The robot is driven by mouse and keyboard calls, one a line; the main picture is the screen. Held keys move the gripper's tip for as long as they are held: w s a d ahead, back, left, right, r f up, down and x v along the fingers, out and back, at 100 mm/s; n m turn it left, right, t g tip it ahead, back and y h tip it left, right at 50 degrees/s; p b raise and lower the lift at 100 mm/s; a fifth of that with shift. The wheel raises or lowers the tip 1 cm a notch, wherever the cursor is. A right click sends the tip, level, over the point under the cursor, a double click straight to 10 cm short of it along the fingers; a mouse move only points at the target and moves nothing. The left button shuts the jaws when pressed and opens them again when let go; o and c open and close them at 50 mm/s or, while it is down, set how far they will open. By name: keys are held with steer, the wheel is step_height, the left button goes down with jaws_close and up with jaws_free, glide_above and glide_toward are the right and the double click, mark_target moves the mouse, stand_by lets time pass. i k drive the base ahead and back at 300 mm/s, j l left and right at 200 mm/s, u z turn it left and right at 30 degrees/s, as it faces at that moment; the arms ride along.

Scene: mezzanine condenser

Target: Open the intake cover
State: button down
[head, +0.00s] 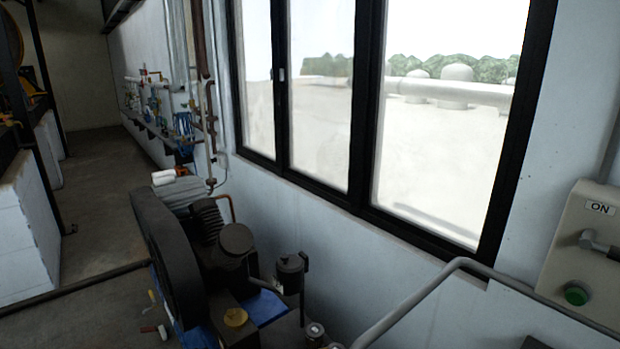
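A compressor-like machine stands below the window, with a dark wheel guard (165,250) on its left side and a round black top (236,240) in the middle. A small black canister (291,270) stands on its right side and may be the intake; I cannot tell for sure which part is the intake cover. My gripper is not in view.
A grey handrail (410,298) crosses the lower right. A beige control box (590,250) with an ON label and a green button (576,295) is on the right. An open floor aisle (105,190) runs back on the left, beside a white block wall (25,225).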

mark_target(289, 266)
steer(key=i+j, duration=0.15)
steer(key=j, duration=0.2)
steer(key=i+j+u, duration=0.1)
steer(key=j, duration=0.3)
steer(key=i+j, duration=0.2)
steer(key=j, duration=0.15)
steer(key=i+j, duration=0.15)
steer(key=j, duration=0.25)
steer(key=u, duration=0.05)
